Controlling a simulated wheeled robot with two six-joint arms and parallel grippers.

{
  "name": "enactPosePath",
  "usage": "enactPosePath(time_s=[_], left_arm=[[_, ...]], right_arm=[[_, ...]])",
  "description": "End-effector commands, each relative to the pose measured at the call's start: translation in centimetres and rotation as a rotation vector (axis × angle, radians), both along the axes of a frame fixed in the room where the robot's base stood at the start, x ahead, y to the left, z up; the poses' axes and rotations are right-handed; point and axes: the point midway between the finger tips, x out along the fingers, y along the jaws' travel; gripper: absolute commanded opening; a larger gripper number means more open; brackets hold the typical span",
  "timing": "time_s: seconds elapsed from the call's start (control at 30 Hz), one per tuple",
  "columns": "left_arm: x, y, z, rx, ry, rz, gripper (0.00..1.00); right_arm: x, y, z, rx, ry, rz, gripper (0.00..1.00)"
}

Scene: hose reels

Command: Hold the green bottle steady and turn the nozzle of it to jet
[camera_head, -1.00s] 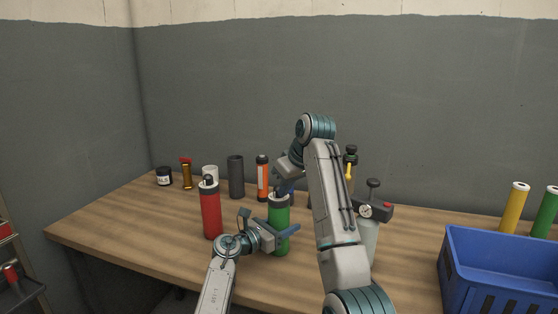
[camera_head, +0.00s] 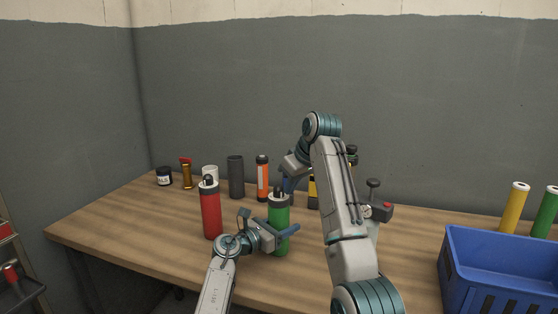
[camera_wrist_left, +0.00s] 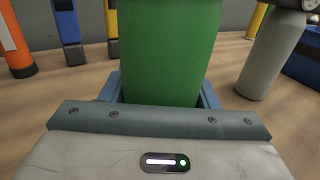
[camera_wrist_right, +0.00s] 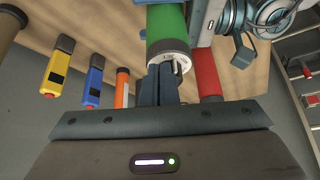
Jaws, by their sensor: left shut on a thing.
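The green bottle (camera_head: 279,216) stands upright near the front of the workbench. My left gripper (camera_head: 281,235) is shut on its body; the left wrist view shows the green body (camera_wrist_left: 170,55) between the blue fingers. My right gripper (camera_head: 287,187) is above and behind the bottle top. In the right wrist view its two dark fingers (camera_wrist_right: 164,82) are close together, with nothing visible between them. They lie beside the bottle's white-rimmed top (camera_wrist_right: 168,50) and a small dark-and-white nozzle part (camera_wrist_right: 178,66). The nozzle setting cannot be read, and contact with it is unclear.
A red bottle (camera_head: 210,212) stands just left of the green one. An orange bottle (camera_head: 262,180) and dark cylinder (camera_head: 236,178) stand behind. A grey sprayer (camera_head: 374,205) is partly hidden by my right arm. A blue crate (camera_head: 500,275) is at right.

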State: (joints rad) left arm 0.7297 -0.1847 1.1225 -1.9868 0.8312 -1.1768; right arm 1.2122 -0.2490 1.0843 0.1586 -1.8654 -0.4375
Motion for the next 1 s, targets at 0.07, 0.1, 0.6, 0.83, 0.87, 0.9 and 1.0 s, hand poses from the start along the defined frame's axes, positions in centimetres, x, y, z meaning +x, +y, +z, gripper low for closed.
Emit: enactPosePath(time_s=[0.07,0.1,0.6,0.83,0.87,0.9,1.0], left_arm=[[-0.1,-0.1,-0.1,0.002,-0.001,-0.003,0.24],[-0.1,-0.1,-0.1,0.002,-0.001,-0.003,0.24],[-0.1,-0.1,0.0,0.001,0.001,-0.002,0.24],[0.0,-0.1,-0.1,0.001,0.001,-0.002,0.24],[0.0,-0.1,-0.1,0.001,0.001,-0.002,0.24],[0.0,-0.1,-0.1,0.001,0.001,-0.001,0.24],[0.0,-0.1,-0.1,0.001,0.001,-0.001,0.24]], right_arm=[[0.0,0.1,0.0,0.002,-0.001,0.000,0.00],[0.0,0.1,0.0,0.002,-0.001,0.000,0.00],[-0.4,-0.6,0.6,0.002,-0.001,0.001,0.00],[-0.4,-0.6,3.4,0.001,-0.003,0.001,0.00],[-0.4,-0.6,3.7,0.000,-0.003,0.001,0.00],[-0.4,-0.6,4.1,0.000,-0.001,0.002,0.00],[-0.4,-0.6,5.2,0.000,-0.001,0.001,0.00]])
